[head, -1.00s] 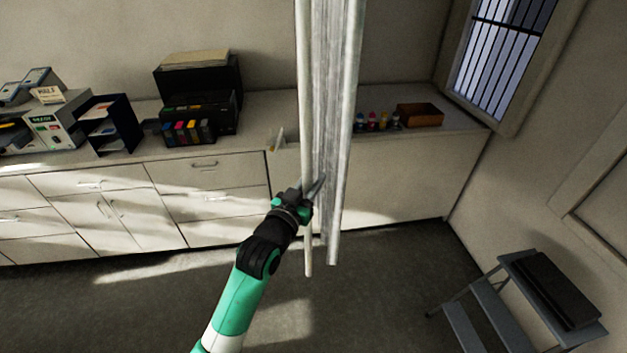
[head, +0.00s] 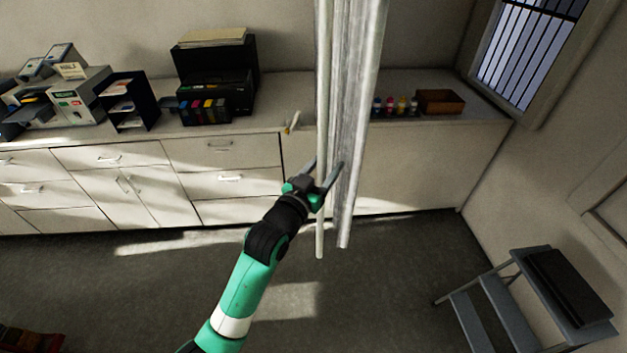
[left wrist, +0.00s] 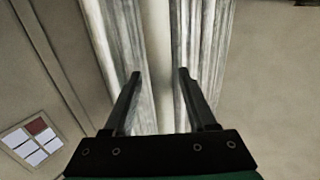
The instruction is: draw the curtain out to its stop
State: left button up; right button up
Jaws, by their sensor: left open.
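The curtain (head: 358,110) hangs bunched in narrow grey-white folds in the middle of the head view. A smooth pale bar (head: 320,70) runs down its left edge. My left gripper (head: 326,162) is at the lower part of the curtain, fingers pointing up at it. In the left wrist view my left gripper (left wrist: 159,72) is open. The pale bar (left wrist: 158,45) shows between its two fingers, with curtain folds (left wrist: 207,45) on both sides. I cannot tell whether the fingers reach around the bar or touch it. My right gripper is not in view.
Behind the curtain runs a long counter (head: 230,145) with drawers, a black printer (head: 215,90), a paper rack (head: 130,102) and small bottles (head: 395,107). A step stool (head: 525,300) stands at the right below a barred window (head: 522,45). The floor around the curtain is clear.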

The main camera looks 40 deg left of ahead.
pick_arm(q)
jog(key=s+d, duration=0.2)
jog(key=s, duration=0.8)
jog(key=shift+b, duration=0.35)
jog(key=d+r+m+t+h+p, duration=0.1)
jog(key=d+r+t+p, duration=0.15)
jog(key=r, duration=0.75)
jog(key=d+r+t+h+p, duration=0.15)
jog(key=d+r, duration=0.25)
jog(key=r, duration=0.7)
jog(key=s+d+r+t+h, duration=0.1)
jog(key=s+r+t, duration=0.1)
jog(key=r, duration=0.4)
jog(key=s+d+r+m+t+h+p, duration=0.1)
jog(key=s+d+r+t, duration=0.1)
jog(key=s+r, duration=0.3)
jog(key=s+d+r+m+t+h, duration=0.1)
jog(key=s+r, duration=0.2)
jog(key=r, duration=0.5)
jog(key=shift+s+d+r+t+p, duration=0.15)
jog(key=shift+s+r+t+p, duration=0.15)
jog(key=shift+s+t, duration=0.1)
